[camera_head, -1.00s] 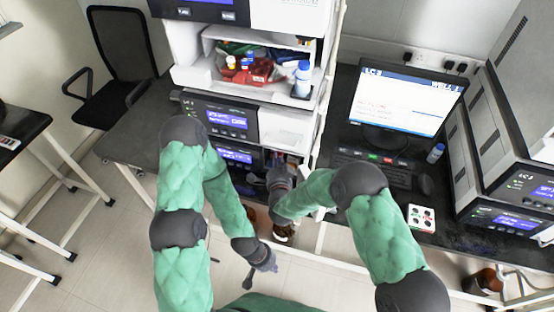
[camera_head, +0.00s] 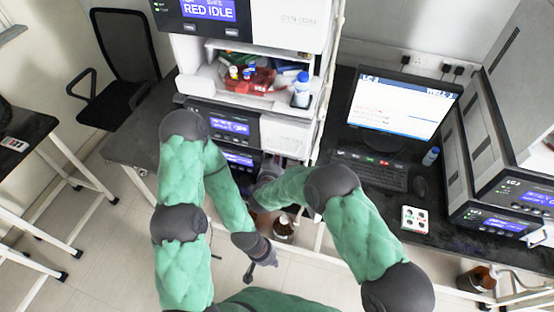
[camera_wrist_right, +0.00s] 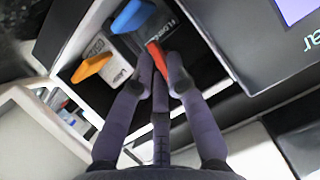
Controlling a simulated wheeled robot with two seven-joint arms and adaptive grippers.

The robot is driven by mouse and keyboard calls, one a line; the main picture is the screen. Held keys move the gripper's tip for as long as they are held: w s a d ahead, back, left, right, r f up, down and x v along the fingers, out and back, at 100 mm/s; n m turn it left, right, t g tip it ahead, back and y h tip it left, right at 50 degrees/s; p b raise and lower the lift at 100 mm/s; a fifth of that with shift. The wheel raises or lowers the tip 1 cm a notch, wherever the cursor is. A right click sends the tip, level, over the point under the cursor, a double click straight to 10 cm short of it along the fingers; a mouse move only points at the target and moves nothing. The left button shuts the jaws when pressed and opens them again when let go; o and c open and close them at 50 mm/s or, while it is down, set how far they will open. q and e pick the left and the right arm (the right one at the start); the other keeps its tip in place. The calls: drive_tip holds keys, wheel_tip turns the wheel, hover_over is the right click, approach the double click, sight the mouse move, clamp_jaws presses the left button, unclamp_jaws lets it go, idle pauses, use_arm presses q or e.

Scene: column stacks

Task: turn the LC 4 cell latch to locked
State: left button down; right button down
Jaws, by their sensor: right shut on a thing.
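In the right wrist view my right gripper (camera_wrist_right: 160,78) is shut on a red lever (camera_wrist_right: 153,52), which shows between and beyond the fingertips. I cannot read which lever belongs to LC 4. In the head view my right gripper (camera_head: 268,172) reaches into the lower part of the middle instrument stack (camera_head: 288,133); the levers are hidden there. My left gripper (camera_head: 266,260) hangs low over the floor, apart from the stack, its jaw opening unclear.
The stack carries a tray with a red item and bottles (camera_head: 262,82). A white frame post (camera_head: 322,110) stands right of my right gripper. A monitor (camera_head: 403,103), keyboard (camera_head: 370,172) and another instrument stack (camera_head: 500,190) are on the right. Brown bottles (camera_head: 284,230) stand low below the stack.

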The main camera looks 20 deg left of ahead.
drive_tip(key=shift+a+n+h+p, duration=0.1)
drive_tip(key=shift+n+h+p, duration=0.5)
drive_tip(key=shift+n, duration=0.2)
drive_tip(key=c, duration=1.2)
unclamp_jaws()
